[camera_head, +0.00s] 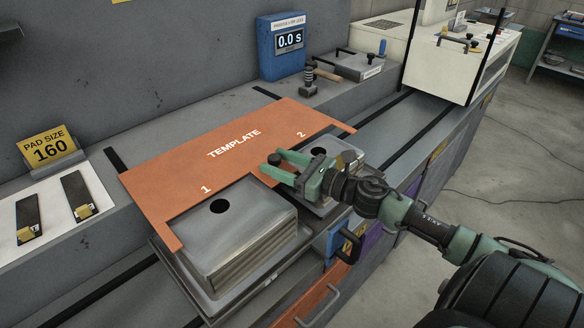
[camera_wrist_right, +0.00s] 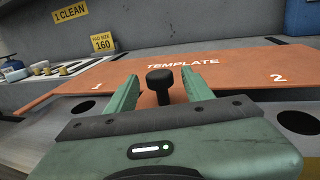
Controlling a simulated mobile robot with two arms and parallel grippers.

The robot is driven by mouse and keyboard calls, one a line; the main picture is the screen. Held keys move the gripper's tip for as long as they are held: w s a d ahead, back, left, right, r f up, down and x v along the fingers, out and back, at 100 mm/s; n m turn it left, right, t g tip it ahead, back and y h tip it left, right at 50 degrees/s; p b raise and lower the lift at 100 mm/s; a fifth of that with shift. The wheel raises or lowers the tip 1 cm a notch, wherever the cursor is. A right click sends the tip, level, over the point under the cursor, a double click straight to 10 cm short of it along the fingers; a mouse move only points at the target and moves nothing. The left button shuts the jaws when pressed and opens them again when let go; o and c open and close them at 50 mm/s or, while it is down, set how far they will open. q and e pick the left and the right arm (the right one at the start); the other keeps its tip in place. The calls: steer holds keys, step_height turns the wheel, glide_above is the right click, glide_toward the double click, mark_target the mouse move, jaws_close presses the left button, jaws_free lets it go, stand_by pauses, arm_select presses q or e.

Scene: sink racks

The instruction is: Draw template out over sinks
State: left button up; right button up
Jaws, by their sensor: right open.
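The orange template (camera_head: 190,155), marked TEMPLATE, 1 and 2, lies flat on the counter behind two raised steel sink blocks. The left block (camera_head: 235,235) has a round black hole in its top. The right block (camera_head: 348,157), also with a hole, is partly hidden by my right arm. My right gripper (camera_head: 272,164) is open at the template's front middle. In the right wrist view a black knob (camera_wrist_right: 160,80) stands upright between its open fingers (camera_wrist_right: 160,88); I cannot tell whether they touch it. The template (camera_wrist_right: 225,68) spreads beyond. My left gripper is not in view.
A blue timer (camera_head: 282,48) reading 0.0 s stands against the back wall. A stamp-like tool (camera_head: 309,82) and a grey box (camera_head: 350,64) are near it. A yellow PAD SIZE 160 sign (camera_head: 50,147) and two dark pads are at left. Dark rails cross the counter.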

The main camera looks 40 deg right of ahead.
steer(key=b+v, duration=0.1)
steer(key=v, duration=0.6)
stand_by(0.6)
